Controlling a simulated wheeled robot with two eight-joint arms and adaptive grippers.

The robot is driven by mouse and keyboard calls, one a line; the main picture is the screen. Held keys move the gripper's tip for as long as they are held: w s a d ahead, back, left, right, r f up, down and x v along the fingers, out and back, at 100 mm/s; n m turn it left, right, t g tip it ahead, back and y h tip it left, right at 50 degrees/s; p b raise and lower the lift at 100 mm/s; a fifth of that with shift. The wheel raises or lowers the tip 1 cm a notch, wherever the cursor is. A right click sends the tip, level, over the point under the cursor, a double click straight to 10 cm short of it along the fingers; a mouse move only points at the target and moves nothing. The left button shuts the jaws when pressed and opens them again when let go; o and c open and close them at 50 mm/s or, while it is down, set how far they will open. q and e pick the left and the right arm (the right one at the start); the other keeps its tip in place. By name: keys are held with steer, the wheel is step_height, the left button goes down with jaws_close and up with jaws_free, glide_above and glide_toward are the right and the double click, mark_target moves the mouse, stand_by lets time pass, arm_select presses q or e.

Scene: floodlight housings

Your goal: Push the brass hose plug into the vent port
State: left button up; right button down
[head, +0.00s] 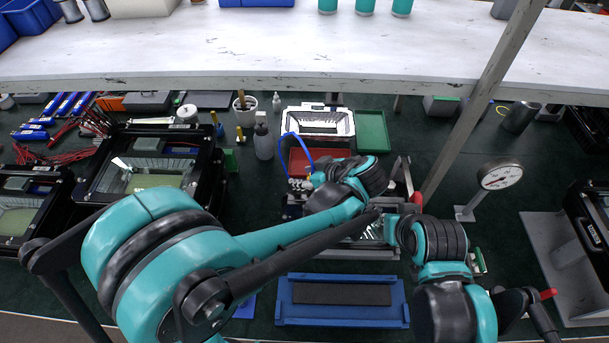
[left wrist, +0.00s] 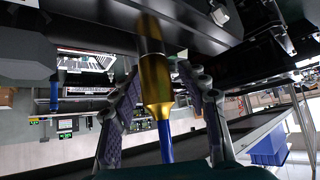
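The brass hose plug (left wrist: 155,82) stands upright in the left wrist view, with a blue hose below it. Its darker upper end meets the underside of a dark housing (left wrist: 200,22); I cannot tell how deep it sits. The vent port is hidden there. In the head view the blue hose (head: 283,143) loops beside my left wrist, which covers much of the clamped housing (head: 372,232). My right arm reaches in from the right; its fingers are hidden.
A blue tray with a dark pad (head: 342,293) lies in front. A red tray (head: 318,160), a green tray (head: 373,130) and a white-framed housing (head: 318,120) lie behind. A dial gauge (head: 499,176) stands right. A slanted post (head: 480,100) and shelf (head: 300,60) limit room.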

arm_select(q)
steer(key=v, duration=0.7)
steer(key=shift+s+d+r, duration=0.1)
steer(key=shift+r, duration=0.15)
steer(key=shift+d+f, duration=0.1)
arm_select(e)
steer(key=shift+d, duration=0.1)
